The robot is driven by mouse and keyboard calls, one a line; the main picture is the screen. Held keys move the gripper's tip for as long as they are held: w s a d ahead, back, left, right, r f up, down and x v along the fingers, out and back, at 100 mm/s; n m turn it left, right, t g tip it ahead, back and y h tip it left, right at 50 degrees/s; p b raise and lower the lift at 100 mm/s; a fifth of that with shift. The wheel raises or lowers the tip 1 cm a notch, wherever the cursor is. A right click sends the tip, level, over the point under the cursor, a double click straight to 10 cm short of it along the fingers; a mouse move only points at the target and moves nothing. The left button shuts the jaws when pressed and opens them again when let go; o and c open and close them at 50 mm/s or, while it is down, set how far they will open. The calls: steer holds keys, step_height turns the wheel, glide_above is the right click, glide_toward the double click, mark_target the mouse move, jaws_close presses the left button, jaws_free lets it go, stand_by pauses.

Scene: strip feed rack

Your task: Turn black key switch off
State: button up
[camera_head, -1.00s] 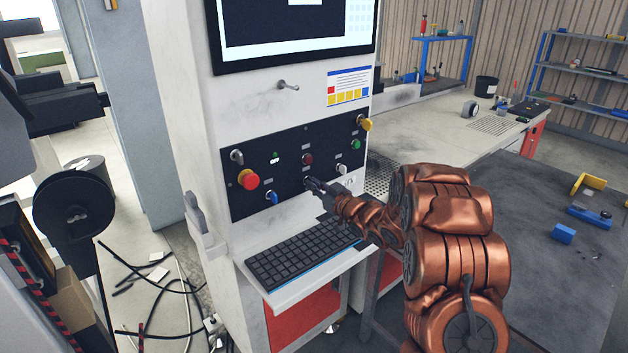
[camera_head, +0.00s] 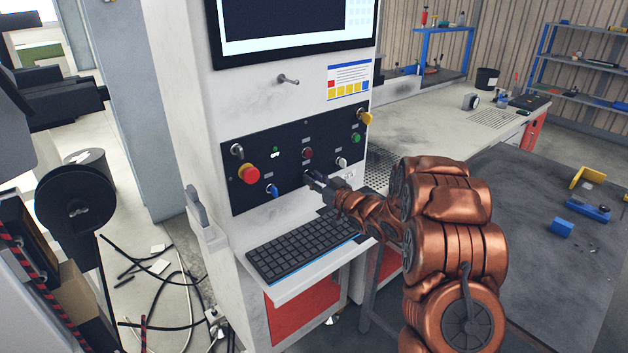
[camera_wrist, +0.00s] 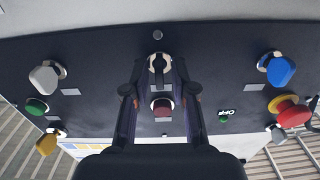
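The black key switch (camera_wrist: 158,63) sits on the dark control panel (camera_wrist: 100,45), with a silver ring behind its black handle. In the wrist view the handle lies along the picture's vertical. My gripper (camera_wrist: 159,66) has one finger on each side of the switch, and gaps show between the fingertips and the handle. The fingers look open. In the head view my gripper (camera_head: 312,178) is close to the panel and mostly covers the switch. I cannot tell whether a fingertip touches the panel.
A dark red button (camera_wrist: 161,107) lies between my fingers, further down the wrist picture. White (camera_wrist: 44,78) and blue (camera_wrist: 281,70) switches flank at a distance. A red emergency knob (camera_head: 249,175) is at the panel's left. A keyboard shelf (camera_head: 300,285) juts out below.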

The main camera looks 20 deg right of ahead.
steer(key=shift+o, duration=0.2)
steer(key=v, duration=1.2)
stand_by(0.5)
steer(key=s+d+m+g+h, duration=0.35)
steer(key=s+g+h, duration=0.6)
steer(key=s, duration=0.55)
steer(key=s+a+g+y, duration=0.1)
steer(key=s+a+g, duration=0.2)
steer(key=s, duration=0.7)
steer(key=s+a+g, duration=0.3)
steer(key=s+a, duration=0.4)
steer(key=s, duration=0.4)
steer(key=s+a+r+g+y, duration=0.1)
steer(key=s+a+g, duration=0.2)
steer(key=s, duration=0.8)
steer(key=shift+a+m+y, duration=0.35)
steer(key=shift+a, duration=0.8)
